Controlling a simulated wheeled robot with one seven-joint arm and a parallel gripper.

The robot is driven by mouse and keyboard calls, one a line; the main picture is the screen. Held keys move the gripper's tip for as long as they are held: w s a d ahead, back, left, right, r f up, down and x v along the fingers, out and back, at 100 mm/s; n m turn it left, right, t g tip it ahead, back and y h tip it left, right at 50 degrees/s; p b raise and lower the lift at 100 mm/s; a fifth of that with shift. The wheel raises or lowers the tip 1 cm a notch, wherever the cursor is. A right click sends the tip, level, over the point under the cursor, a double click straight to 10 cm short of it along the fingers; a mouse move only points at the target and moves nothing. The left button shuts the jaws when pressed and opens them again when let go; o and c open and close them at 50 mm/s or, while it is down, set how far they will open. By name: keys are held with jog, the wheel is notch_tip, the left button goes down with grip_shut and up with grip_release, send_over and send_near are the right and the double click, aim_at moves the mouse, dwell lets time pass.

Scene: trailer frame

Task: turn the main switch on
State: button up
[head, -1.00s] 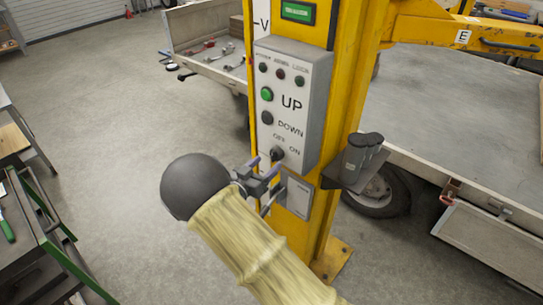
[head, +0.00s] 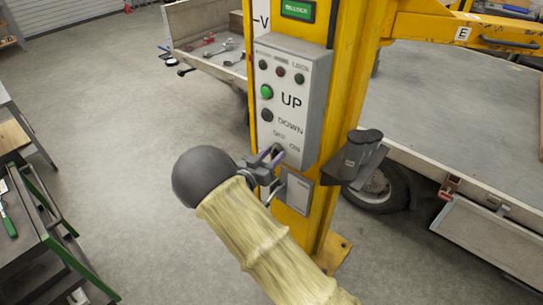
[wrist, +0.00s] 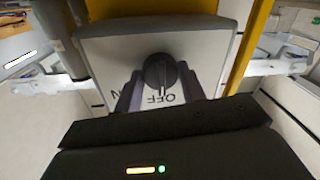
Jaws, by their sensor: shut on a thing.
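The main switch is a dark round knob (wrist: 160,72) low on the grey control box (head: 312,75), with OFF and ON lettering beside it. In the head view my fingers hide most of it. My gripper (head: 268,156) is at the knob, and its two purple-grey fingers (wrist: 160,88) stand on either side of it in the wrist view, shut on it. The wrist view is upside down, and the knob's pointer ridge appears to face the OFF label. The ON label is partly hidden by a finger.
The box hangs on a yellow post (head: 347,105), with a green UP button (head: 267,92) and a dark DOWN button (head: 267,115) above the knob. A grey plate (head: 299,194) sits below. A dark holder (head: 358,160) juts out at right. Open floor lies left.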

jog(key=shift+f+m+b, duration=0.15)
jog(key=shift+m+b, duration=0.15)
jog(key=shift+b, duration=0.25)
jog(key=m+b, duration=0.2)
jog(key=b, duration=0.2)
jog(key=shift+f, duration=0.2)
jog(key=m+b, duration=0.4)
jog(key=b, duration=0.1)
jog(key=shift+a+f, duration=0.1)
jog(key=m+b, duration=0.4)
jog(key=b, duration=0.2)
jog(key=shift+h+b, duration=0.35)
jog(key=shift+h, duration=0.05)
jog(key=shift+r+m+b, duration=0.3)
jog(key=shift+m+b, duration=0.6)
jog(key=shift+b, duration=0.1)
jog(key=shift+r, duration=0.1)
jog(key=o, duration=1)
jog(key=shift+a, duration=0.1)
